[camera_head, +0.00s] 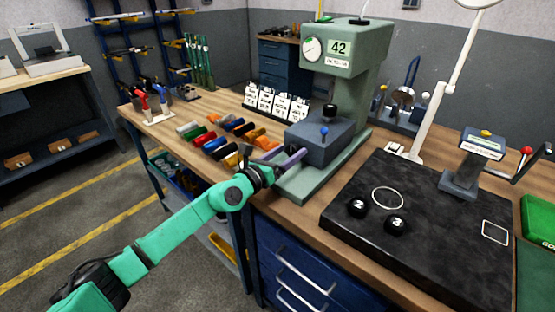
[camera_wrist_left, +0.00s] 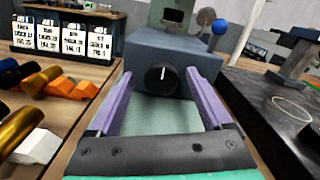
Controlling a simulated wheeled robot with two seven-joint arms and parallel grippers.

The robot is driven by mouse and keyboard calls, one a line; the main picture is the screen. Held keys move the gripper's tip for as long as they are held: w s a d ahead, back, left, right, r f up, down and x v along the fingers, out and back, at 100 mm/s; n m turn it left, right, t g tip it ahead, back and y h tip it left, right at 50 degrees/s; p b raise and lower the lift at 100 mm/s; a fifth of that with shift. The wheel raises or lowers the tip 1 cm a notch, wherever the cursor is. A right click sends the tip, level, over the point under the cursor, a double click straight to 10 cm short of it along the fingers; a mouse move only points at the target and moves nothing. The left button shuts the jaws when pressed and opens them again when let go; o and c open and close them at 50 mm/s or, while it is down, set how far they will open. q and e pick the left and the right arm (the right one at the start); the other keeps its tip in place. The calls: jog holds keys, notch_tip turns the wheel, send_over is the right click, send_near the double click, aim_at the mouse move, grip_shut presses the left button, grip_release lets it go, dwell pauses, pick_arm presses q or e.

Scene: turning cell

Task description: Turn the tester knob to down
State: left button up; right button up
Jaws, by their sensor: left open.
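The tester is a green machine (camera_head: 345,48) with a dial and a display reading 42. Its blue-grey box (camera_head: 318,142) sits on the green base. In the left wrist view the round black knob (camera_wrist_left: 161,79) is on the front of this box (camera_wrist_left: 178,51), its white mark pointing up. My left gripper (camera_head: 292,157) is open in front of the box. In the wrist view its two purple fingers (camera_wrist_left: 158,74) point at the box, one on each side of the knob, with visible gaps. In the head view I cannot make out the knob. My right gripper is not in view.
A blue ball-topped lever (camera_head: 324,132) stands on the box. Coloured cylinders (camera_head: 221,137) and white label cards (camera_head: 275,102) are left of the tester. A black slab (camera_head: 430,225) with two black round weights (camera_head: 396,224) lies to the right.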

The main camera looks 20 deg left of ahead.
pick_arm(q)
jog(key=v, duration=0.5)
jog(key=shift+s+f, duration=0.1)
jog(key=shift+f, duration=0.1)
jog(key=b+v, duration=0.3)
jog(key=v, duration=0.3)
jog(key=shift+s+d+f, duration=0.1)
jog(key=shift+f, duration=0.1)
jog(key=s+b, duration=0.1)
jog(key=s+a+b, duration=0.1)
jog(key=shift+s+r, duration=0.3)
jog(key=shift+r, duration=0.1)
jog(key=shift+a, duration=0.1)
